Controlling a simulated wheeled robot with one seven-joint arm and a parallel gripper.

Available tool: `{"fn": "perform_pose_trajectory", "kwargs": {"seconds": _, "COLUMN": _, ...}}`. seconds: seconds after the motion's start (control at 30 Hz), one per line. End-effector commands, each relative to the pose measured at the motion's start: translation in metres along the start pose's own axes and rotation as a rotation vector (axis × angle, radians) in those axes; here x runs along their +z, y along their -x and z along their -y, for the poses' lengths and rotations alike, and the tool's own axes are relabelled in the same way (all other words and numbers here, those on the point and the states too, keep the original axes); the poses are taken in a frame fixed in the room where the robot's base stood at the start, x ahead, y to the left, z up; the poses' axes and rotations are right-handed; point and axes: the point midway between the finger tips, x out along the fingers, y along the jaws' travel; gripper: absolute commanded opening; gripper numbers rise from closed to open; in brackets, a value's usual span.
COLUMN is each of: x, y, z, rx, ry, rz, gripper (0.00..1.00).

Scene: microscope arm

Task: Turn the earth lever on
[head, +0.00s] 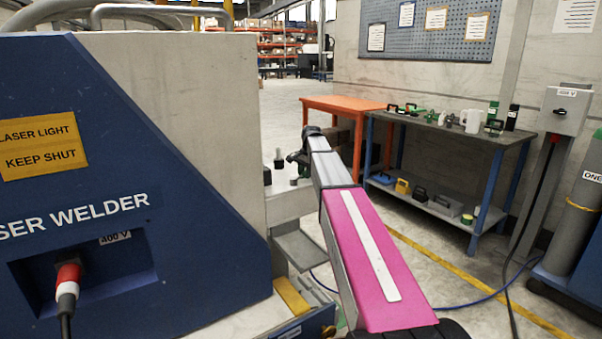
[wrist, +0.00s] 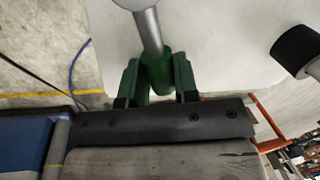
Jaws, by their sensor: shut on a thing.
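The earth lever, seen as a green grip (wrist: 157,75) on a grey rod (wrist: 147,30), stands between my fingers in the wrist view. My gripper (wrist: 157,83) has dark green fingers, one on each side of the green grip, and is shut on it. The rod runs from the grip toward the top edge of the wrist view. In the head view my gripper (head: 299,166) is small and beside the welder's right side, and my wrist partly hides the lever there. Which position the lever is in, I cannot tell.
A black-topped peg (wrist: 296,50) stands near the lever over a pale surface (wrist: 225,50). The blue and grey laser welder (head: 180,130) fills the left of the head view. A workbench (head: 450,135) with loose items stands behind on the right, beside an orange table (head: 340,104).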

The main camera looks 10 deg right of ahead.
Motion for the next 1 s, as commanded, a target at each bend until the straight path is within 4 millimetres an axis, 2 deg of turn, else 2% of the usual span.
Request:
{"fn": "perform_pose_trajectory", "kwargs": {"seconds": 0.43, "x": 0.005, "y": 0.004, "z": -0.022, "rx": 0.000, "ry": -0.286, "rz": -0.058, "gripper": 0.00}}
{"fn": "perform_pose_trajectory", "kwargs": {"seconds": 1.0, "x": 0.006, "y": 0.005, "z": -0.026, "rx": 0.001, "ry": -0.362, "rz": -0.072, "gripper": 0.00}}
